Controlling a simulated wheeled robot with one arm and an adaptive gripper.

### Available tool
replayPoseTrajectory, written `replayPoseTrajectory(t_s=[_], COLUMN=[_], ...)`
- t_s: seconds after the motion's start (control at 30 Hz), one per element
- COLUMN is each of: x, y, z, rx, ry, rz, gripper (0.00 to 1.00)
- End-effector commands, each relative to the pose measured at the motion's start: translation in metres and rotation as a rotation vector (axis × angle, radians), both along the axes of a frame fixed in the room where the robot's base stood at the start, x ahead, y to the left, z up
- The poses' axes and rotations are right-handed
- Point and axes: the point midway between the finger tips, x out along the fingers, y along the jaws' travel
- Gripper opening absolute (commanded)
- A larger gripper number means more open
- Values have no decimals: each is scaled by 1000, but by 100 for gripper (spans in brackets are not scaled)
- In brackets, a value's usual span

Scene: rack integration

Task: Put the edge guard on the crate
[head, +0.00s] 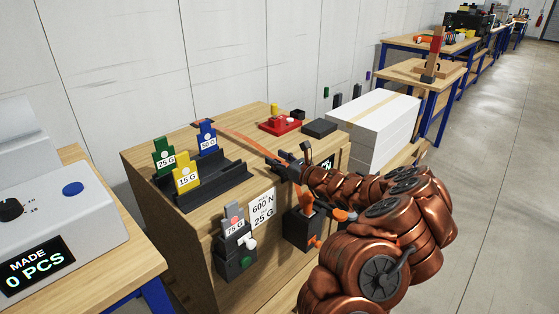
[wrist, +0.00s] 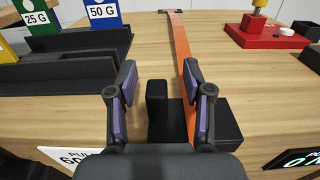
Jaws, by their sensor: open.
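The wooden crate (head: 240,131) stands in front of me, with an orange strap (head: 240,138) running across its top; the strap also shows in the wrist view (wrist: 181,45). A black piece with an upright post (wrist: 157,103), apparently the edge guard, sits at the crate's near edge. The strap crosses its flat part (wrist: 226,123). My gripper (head: 284,163) is above this edge. In the wrist view my gripper (wrist: 158,88) has its fingers apart, with the post between them and the strap by the right finger. Contact with the post cannot be told.
A black rack (head: 205,188) holds green, blue and yellow weight tags on the crate. A red fixture (head: 280,124) and a black pad (head: 319,128) lie farther back. A tensioner (head: 303,230) and a 75 G unit (head: 235,245) are on the front. A white box (head: 375,125) stands right.

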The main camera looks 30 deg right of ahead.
Motion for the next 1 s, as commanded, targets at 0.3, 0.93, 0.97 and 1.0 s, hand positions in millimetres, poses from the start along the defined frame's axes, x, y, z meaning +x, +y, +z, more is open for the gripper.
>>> replayPoseTrajectory(t_s=[0.3,0.93,0.97,1.0], x=[-22,-95,-98,-101], y=[-6,-23,-23,-24], z=[0,1,1,1], rx=[2,1,1,1], ry=[-1,-2,-1,-1], rz=[-2,-3,-2,-1], gripper=[51,51,51,51])
